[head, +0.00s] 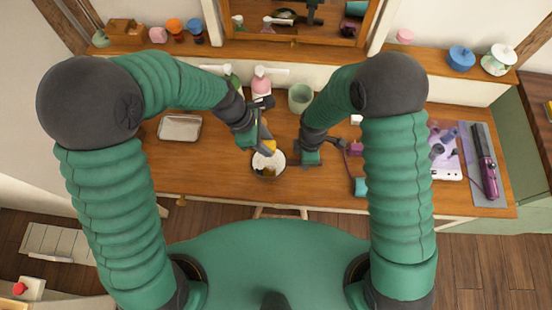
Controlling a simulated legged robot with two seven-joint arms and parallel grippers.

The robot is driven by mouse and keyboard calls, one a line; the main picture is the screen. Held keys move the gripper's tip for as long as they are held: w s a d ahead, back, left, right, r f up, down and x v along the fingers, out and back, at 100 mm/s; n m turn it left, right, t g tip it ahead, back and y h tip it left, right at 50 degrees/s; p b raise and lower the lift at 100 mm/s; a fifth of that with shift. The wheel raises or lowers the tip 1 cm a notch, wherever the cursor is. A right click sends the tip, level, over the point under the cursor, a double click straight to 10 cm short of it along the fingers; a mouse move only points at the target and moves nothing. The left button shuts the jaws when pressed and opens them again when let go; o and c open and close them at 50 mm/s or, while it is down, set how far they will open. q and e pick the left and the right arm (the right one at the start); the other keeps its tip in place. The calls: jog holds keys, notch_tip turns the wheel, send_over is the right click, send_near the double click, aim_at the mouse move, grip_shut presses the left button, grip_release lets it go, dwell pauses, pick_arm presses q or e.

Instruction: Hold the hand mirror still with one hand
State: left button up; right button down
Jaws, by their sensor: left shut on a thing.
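A small round thing with a pale rim (268,163), which looks like the hand mirror, is at the tip of my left gripper (264,143), over the front middle of the wooden dresser top (215,165). A yellow part shows between the fingers and the round face. My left gripper is shut on it; its handle is mostly hidden by the fingers. My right gripper (312,157) is just to the right, apart from the round thing and low over the dresser top. Its fingers are too dark and small to tell whether they are open.
A metal tray (180,128) lies at left. A pink bottle (261,84) and a pale green cup (300,98) stand behind the grippers. Small purple things (354,148) lie right of my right gripper. A purple wand-shaped tool (486,163) lies on a grey mat (491,199) at far right.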

pick_arm(q)
jog(key=shift+s+a+f, duration=0.1)
jog(key=shift+a+f, duration=0.5)
jog(key=shift+f, duration=0.6)
jog(key=shift+a+f, duration=0.6)
jog(key=shift+f, duration=0.6)
jog(key=shift+s+a+f, duration=0.1)
jog(key=shift+a+f, duration=0.5)
jog(key=shift+f, duration=0.6)
jog(key=shift+f, duration=0.95)
jog(key=shift+w+d, duration=0.1)
jog(key=shift+d+r, duration=0.1)
jog(key=shift+d, duration=3.35)
